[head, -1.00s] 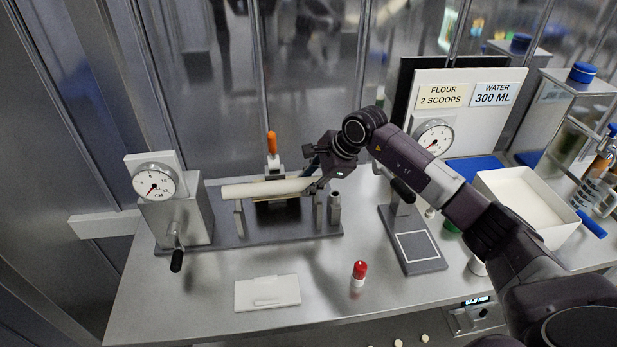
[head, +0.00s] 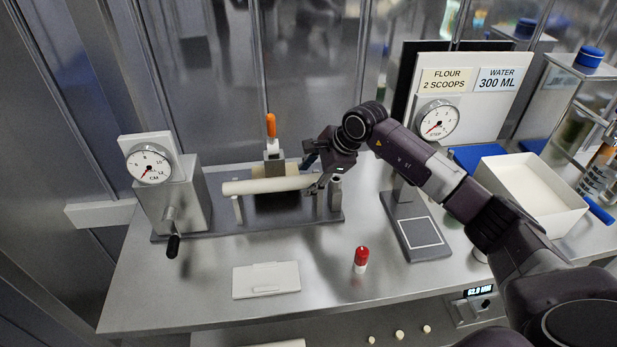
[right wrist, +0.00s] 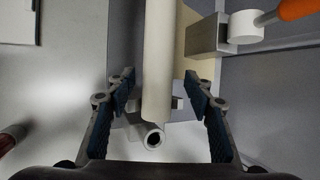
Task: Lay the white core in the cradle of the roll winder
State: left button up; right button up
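The white core (head: 268,186) lies level across the roll winder (head: 245,231), over its upright supports. In the right wrist view the core (right wrist: 158,60) runs away from me, its near end between small grey parts of a support. My right gripper (head: 318,176) is at the core's right end. In the right wrist view my right gripper's fingers (right wrist: 163,115) are spread either side of the core, with gaps to both. Whether the core fully touches the cradle is hard to tell. My left gripper is not in view.
The winder's dial box (head: 178,200) with a black-handled crank stands left. An orange-handled part (head: 271,140) rises behind the core. A white plate (head: 266,281) and red-capped bottle (head: 361,259) are in front. A white bin (head: 528,193) stands right.

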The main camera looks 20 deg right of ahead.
jog(key=shift+f, duration=0.1)
jog(key=v, duration=1.2)
dwell(0.5)
